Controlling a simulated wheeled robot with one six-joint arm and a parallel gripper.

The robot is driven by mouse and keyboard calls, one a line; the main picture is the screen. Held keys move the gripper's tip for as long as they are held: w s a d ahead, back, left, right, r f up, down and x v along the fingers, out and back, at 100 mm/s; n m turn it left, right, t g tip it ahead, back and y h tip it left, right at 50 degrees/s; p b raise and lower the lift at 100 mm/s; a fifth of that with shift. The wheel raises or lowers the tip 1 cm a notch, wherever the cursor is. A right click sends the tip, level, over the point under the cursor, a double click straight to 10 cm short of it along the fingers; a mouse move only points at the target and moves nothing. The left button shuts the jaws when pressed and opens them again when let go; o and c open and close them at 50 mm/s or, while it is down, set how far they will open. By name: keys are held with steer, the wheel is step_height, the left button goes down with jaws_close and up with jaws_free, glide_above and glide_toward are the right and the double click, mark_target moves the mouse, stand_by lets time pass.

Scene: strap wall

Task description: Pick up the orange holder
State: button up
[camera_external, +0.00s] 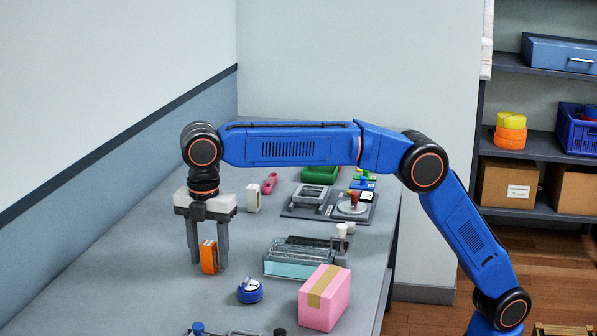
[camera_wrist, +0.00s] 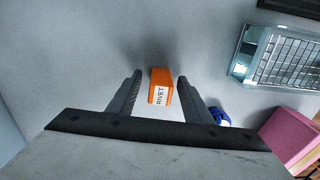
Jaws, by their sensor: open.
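The orange holder (camera_external: 209,257) stands upright on the grey table in the external view. In the wrist view the orange holder (camera_wrist: 161,87) shows a white label reading "RIVET". My gripper (camera_external: 209,266) points down over it with its fingers open. In the wrist view the holder lies between the two fingertips of my gripper (camera_wrist: 158,82), with a gap showing on each side. The fingers do not appear to touch it. How far down the fingers reach along the holder is hard to tell.
A blue round object (camera_external: 250,290), a pink box (camera_external: 325,298) and a clear teal-tinted case (camera_external: 300,258) stand to the right. A white block (camera_external: 253,198) and a pink item (camera_external: 269,183) are behind. The wall (camera_external: 120,165) runs along the left. Table around the holder is clear.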

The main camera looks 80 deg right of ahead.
steer(key=shift+f, duration=0.25)
jaws_close()
